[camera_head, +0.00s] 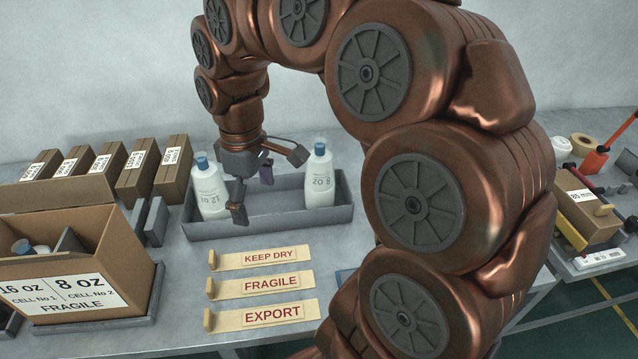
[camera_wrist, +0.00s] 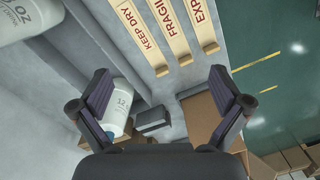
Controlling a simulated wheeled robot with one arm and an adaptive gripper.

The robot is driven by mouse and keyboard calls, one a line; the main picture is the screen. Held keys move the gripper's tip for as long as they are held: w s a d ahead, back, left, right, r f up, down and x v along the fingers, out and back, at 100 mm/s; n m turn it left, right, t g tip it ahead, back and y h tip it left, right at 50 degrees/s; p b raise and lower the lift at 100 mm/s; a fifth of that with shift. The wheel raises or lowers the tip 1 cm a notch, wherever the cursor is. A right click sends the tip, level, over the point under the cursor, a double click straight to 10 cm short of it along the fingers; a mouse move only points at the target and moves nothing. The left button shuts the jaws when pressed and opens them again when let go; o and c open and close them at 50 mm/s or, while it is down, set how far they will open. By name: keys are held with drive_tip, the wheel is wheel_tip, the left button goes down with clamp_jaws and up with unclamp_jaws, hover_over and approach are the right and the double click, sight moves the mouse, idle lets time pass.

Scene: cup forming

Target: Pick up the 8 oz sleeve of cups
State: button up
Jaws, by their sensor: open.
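The task's 8 oz item appears as a white bottle-shaped container with a blue cap and an 8 OZ label (camera_head: 319,178). It stands upright at the right of a long grey tray (camera_head: 285,222). A similar 12 OZ container (camera_head: 211,190) leans at the tray's left end. My gripper (camera_head: 256,190) is open and empty above the tray, between the two containers, nearer the 12 OZ one. In the wrist view my gripper (camera_wrist: 161,92) has spread fingers; the 12 OZ container (camera_wrist: 122,103) is partly behind the left finger. A white container, its label partly cut off (camera_wrist: 28,20), shows top left.
Label plates KEEP DRY, FRAGILE and EXPORT (camera_head: 264,285) lie in front of the tray. An open cardboard box (camera_head: 110,245) marked 16 oz and 8 oz stands at the left. Several brown cartons (camera_head: 136,172) stand behind it. My arm hides the right-hand middle of the table.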

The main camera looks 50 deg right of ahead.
drive_tip(key=w+d+n, duration=0.2)
drive_tip(key=w+d, duration=0.4)
drive_tip(key=d, duration=0.5)
hover_over(319, 156)
drive_tip(key=w, duration=0.1)
drive_tip(key=shift+t, duration=0.3)
drive_tip(key=shift+d+f, duration=0.1)
drive_tip(key=shift+d, duration=0.2)
drive_tip(key=shift+s+d+f, duration=0.1)
drive_tip(key=shift+d+f, duration=0.1)
drive_tip(key=shift+f, duration=0.15)
drive_tip(key=shift+f+p, duration=1)
drive_tip(key=shift+f, duration=2.55)
drive_tip(key=c, duration=1.7)
